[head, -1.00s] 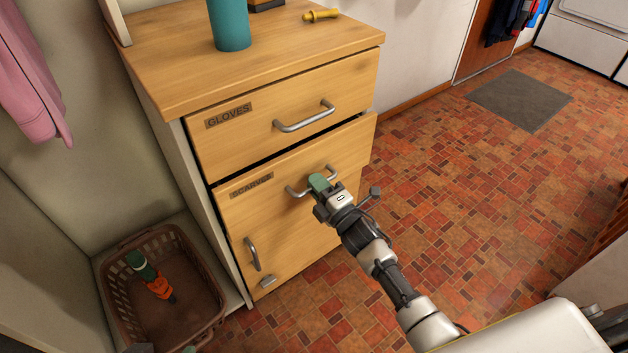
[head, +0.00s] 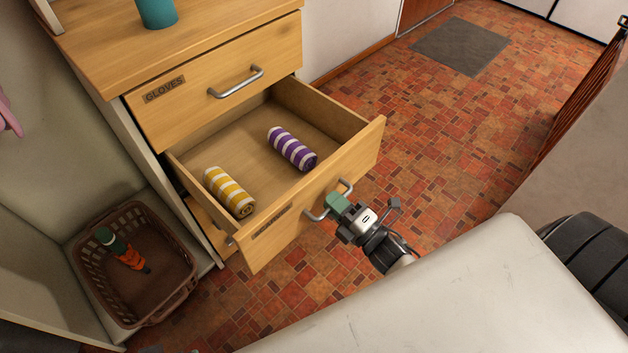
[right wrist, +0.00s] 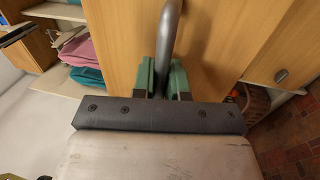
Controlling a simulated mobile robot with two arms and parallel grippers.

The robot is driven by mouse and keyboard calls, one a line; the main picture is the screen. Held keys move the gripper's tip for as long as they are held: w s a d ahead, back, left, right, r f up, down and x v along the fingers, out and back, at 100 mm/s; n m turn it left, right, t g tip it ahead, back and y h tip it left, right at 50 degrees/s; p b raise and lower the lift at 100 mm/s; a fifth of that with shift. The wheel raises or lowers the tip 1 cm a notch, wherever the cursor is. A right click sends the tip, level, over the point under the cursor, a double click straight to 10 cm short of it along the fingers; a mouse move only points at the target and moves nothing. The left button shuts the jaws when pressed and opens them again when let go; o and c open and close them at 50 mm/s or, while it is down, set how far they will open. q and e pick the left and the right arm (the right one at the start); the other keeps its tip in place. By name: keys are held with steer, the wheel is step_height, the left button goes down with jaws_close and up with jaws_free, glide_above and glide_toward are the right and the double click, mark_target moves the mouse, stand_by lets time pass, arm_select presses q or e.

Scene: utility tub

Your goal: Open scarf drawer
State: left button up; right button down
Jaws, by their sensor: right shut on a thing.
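The scarf drawer (head: 355,158) is pulled well out of the wooden cabinet. A yellow-striped rolled scarf (head: 228,191) and a purple-striped one (head: 292,149) lie inside it. My right gripper (head: 337,205) is shut on the drawer's metal handle (head: 347,186), in front of the drawer. In the right wrist view, the green fingers of the right gripper (right wrist: 162,80) close around the grey handle bar (right wrist: 168,35). My left gripper is not in view.
The gloves drawer (head: 205,95) above is closed. A teal cylinder (head: 156,12) stands on the cabinet top. A brown basket (head: 170,300) with an orange and green item (head: 125,250) sits left of the cabinet. The tiled floor to the right is open, with a grey mat (head: 462,46).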

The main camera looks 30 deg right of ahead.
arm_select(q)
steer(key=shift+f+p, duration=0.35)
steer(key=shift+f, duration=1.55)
arm_select(e)
steer(key=shift+r+v, duration=0.15)
steer(key=shift+v, duration=0.75)
steer(key=shift+r+v, duration=0.2)
steer(key=shift+v, duration=0.65)
steer(key=shift+r+v, duration=0.15)
steer(key=shift+v, duration=0.75)
steer(key=shift+s, duration=0.1)
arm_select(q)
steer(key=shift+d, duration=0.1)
arm_select(e)
steer(key=c, duration=1.2)
jaws_free()
steer(key=shift+o, duration=0.2)
steer(key=shift+s, duration=0.1)
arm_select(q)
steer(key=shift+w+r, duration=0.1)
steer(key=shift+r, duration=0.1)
arm_select(e)
steer(key=v, duration=1)
steer(key=shift+s+d, duration=0.15)
steer(key=shift+s, duration=0.15)
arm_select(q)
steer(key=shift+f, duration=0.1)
